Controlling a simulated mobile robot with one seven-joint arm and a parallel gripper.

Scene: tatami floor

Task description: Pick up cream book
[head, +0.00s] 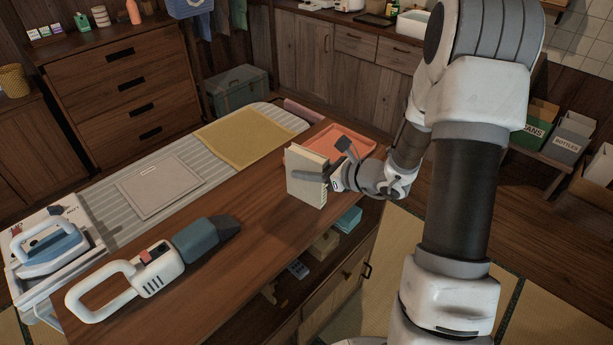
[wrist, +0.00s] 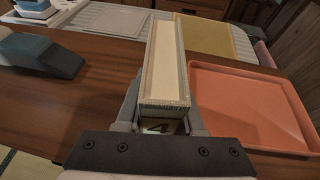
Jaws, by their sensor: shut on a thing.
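The cream book (head: 305,176) stands upright on the wooden table, near its right part, in the head view. My gripper (head: 325,175) reaches it from the right and is shut on it, with one finger showing across its cover. In the wrist view the cream book (wrist: 166,65) lies between the two fingers of my gripper (wrist: 165,122), its page edges facing up. I cannot tell whether its bottom edge touches the table.
An orange tray (head: 328,143) lies close behind and right of the book. A handheld vacuum (head: 150,270) lies at the front left. An iron (head: 47,247) and a striped ironing board (head: 127,219) with a grey panel and yellow cloth (head: 245,137) line the far side. Bare wood lies between vacuum and book.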

